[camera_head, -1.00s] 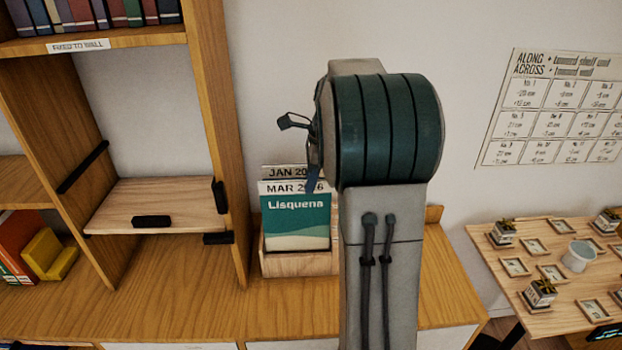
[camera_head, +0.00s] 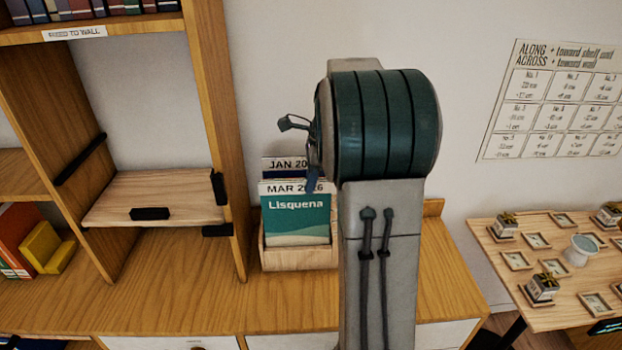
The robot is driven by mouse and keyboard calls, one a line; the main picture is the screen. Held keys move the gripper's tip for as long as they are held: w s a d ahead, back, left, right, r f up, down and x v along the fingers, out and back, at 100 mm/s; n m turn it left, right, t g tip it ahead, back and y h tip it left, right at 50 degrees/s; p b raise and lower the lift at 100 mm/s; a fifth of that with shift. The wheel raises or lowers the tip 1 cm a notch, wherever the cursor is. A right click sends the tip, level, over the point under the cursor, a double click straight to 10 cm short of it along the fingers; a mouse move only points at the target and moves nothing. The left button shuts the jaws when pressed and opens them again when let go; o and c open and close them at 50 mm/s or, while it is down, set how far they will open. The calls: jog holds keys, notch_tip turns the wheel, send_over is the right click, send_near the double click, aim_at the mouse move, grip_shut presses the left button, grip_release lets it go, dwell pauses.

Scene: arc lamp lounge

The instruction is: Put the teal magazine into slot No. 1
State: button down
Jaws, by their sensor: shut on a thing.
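The teal magazine (camera_head: 297,221), marked "MAR 2026" and "Lisquena", is upright in the wooden holder (camera_head: 300,259), in front of another magazine marked "JAN 20…" (camera_head: 283,163). Its lower part is hidden behind the holder's front wall. The holder's right part is hidden by my arm. My gripper (camera_head: 312,180) is mostly hidden behind my arm; a dark blue part of it shows at the teal magazine's top right edge, and it is shut on the magazine. No slot number is readable on the holder.
A tall wooden shelf unit (camera_head: 218,120) stands just left of the holder, with a small board with black stops (camera_head: 155,190). The counter (camera_head: 180,295) in front is clear.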

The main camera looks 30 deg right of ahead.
aim_at(311, 200)
jog(key=shift+s+d+b+x, duration=0.1)
jog(key=shift+d+b+x, duration=0.1)
jog(key=shift+b+x, duration=0.6)
jog(key=shift+s+d+b+x, duration=0.1)
jog(key=shift+d+b+x, duration=0.15)
jog(key=shift+x, duration=0.95)
jog(key=shift+s+d+b+x, duration=0.15)
jog(key=shift+b+x, duration=0.4)
jog(key=shift+x, duration=0.4)
jog(key=c, duration=1.4)
grip_release()
jog(key=shift+f, duration=0.25)
jog(key=shift+r, duration=0.1)
jog(key=v, duration=1.3)
jog(key=shift+d+r, duration=0.1)
jog(key=shift+r, duration=0.25)
